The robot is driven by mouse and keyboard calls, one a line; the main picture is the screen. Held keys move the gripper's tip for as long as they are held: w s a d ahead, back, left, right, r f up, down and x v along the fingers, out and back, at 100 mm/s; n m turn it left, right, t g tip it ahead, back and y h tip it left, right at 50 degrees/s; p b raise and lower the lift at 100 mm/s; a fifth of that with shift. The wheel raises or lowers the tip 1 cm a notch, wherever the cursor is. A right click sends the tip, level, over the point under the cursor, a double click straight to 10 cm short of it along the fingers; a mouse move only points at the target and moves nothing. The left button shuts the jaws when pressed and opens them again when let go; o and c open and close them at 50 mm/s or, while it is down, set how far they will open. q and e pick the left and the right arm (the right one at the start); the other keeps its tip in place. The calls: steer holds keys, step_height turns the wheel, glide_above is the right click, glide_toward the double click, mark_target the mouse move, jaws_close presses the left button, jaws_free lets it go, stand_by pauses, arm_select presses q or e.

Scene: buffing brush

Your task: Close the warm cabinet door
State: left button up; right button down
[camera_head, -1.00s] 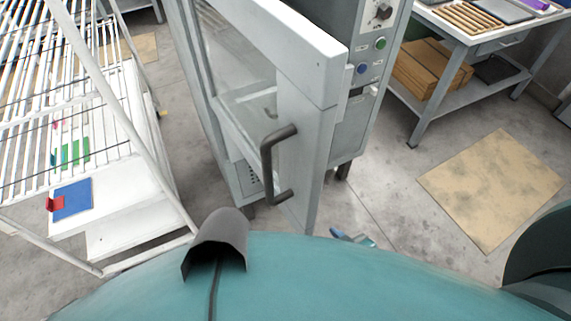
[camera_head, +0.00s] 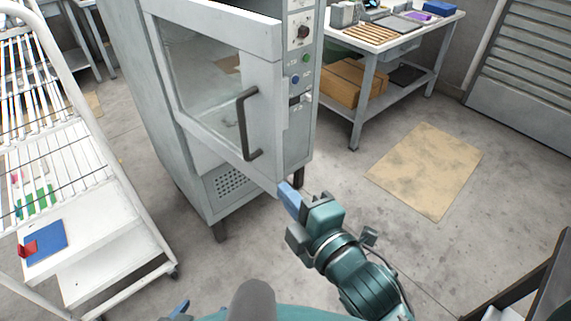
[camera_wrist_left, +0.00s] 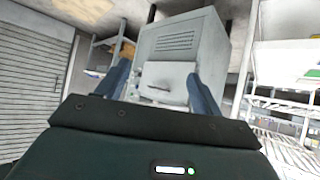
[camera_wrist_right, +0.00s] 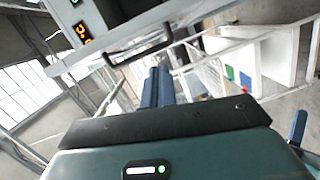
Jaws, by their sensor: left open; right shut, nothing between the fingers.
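The warm cabinet (camera_head: 140,95) stands at centre left in the head view. The dark handle (camera_head: 246,125) also shows in the right wrist view (camera_wrist_right: 135,47). My right gripper (camera_head: 289,199) is shut and empty near the door's lower handle-side corner; I cannot tell if it touches. My left gripper (camera_head: 180,310) shows only a tip at the bottom edge of the head view; in the left wrist view (camera_wrist_left: 160,88) it is open, facing the cabinet's lower part.
A white wire rack (camera_head: 100,215) stands left of the cabinet. A worktable (camera_head: 360,50) with trays and a cardboard box (camera_head: 350,82) on its shelf stands right. A flat tan mat (camera_head: 425,170) lies on otherwise clear floor in front of it.

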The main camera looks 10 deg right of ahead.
mark_target(269, 145)
steer(key=shift+w+a+r+n+t+y+p, duration=0.15)
steer(key=shift+w+a+r+n+p, duration=0.3)
steer(key=shift+w, duration=1.35)
steer(key=shift+w+a+r+n+t+y+p, duration=0.15)
steer(key=shift+w+a+r+n+p, duration=0.3)
steer(key=shift+w, duration=1.4)
steer(key=shift+w+a+r+n+y+p, duration=0.25)
steer(key=shift+w+a+p, duration=0.3)
steer(key=shift+w, duration=1.25)
steer(key=shift+d, duration=0.1)
